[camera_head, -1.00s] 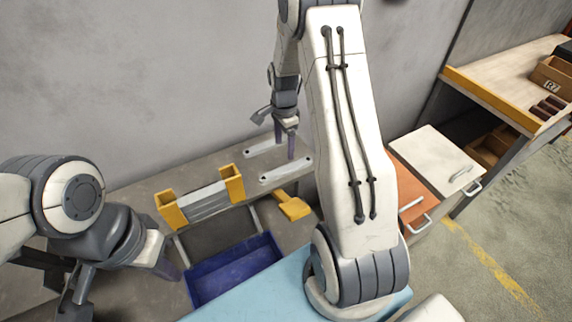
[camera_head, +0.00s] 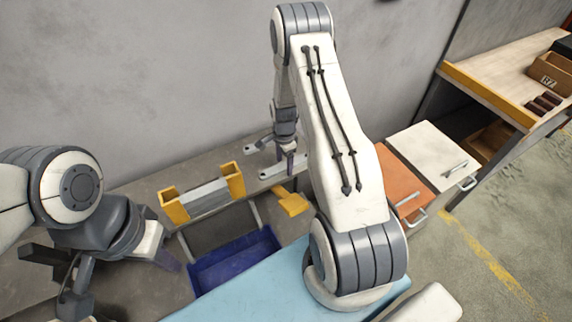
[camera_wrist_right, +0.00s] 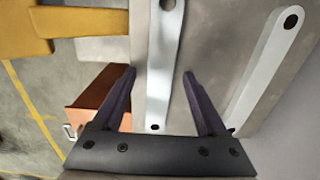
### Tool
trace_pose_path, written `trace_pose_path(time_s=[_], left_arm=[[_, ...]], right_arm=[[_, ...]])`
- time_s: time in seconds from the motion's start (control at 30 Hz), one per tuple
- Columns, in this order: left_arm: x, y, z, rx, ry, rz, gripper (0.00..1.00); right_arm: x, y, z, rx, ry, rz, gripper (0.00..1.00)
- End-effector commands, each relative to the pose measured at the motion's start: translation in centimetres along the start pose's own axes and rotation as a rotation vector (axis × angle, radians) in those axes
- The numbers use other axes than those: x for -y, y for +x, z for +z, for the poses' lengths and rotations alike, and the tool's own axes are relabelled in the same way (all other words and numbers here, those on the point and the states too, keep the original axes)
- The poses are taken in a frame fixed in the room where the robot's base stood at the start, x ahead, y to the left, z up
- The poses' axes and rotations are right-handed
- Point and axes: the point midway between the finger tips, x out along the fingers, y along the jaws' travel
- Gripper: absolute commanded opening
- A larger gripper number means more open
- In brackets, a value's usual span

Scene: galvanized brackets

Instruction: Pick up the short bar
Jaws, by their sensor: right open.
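Two flat galvanized bars with end holes lie on the grey bench. The front bar (camera_head: 268,172) also shows in the right wrist view (camera_wrist_right: 161,60), running between the spread fingers. The back bar (camera_head: 250,147) lies to the right in that view (camera_wrist_right: 265,75).
A yellow holder (camera_head: 175,208) with grey metal pieces stands left of the bars. A yellow block (camera_head: 293,203) is in front of them. A blue bin (camera_head: 236,262) sits below. A drawer cabinet (camera_head: 432,152) stands right, and the wall is close behind.

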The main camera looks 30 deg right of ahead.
Motion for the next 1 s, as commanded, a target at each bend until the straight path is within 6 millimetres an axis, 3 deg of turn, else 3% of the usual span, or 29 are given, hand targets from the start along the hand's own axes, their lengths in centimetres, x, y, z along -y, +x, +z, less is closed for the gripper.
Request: trace_pose_path(time_s=[0.1, 0.13, 0.3, 0.77, 1.0], left_arm=[[0.0, 0.0, 0.0, 0.0, 0.0, 0.0, 0.0], [0.0, 0.0, 0.0, 0.0, 0.0, 0.0, 0.0], [0.0, 0.0, 0.0, 0.0, 0.0, 0.0, 0.0], [0.0, 0.3, 0.0, 0.0, 0.0, 0.0, 0.0], [0.1, 1.6, 0.1, 0.0, 0.001, 0.0, 0.0]], right_arm=[[0.0, 0.0, 0.0, 0.0, 0.0, 0.0, 0.75], [0.0, 0.0, 0.0, 0.0, 0.0, 0.0, 0.67], [0.0, 0.0, 0.0, 0.0, 0.0, 0.0, 0.02], [0.1, -0.6, 0.0, 0.0, 0.0, -0.002, 0.0], [0.2, -3.9, 0.0, -0.002, 0.0, -0.007, 0.0]])
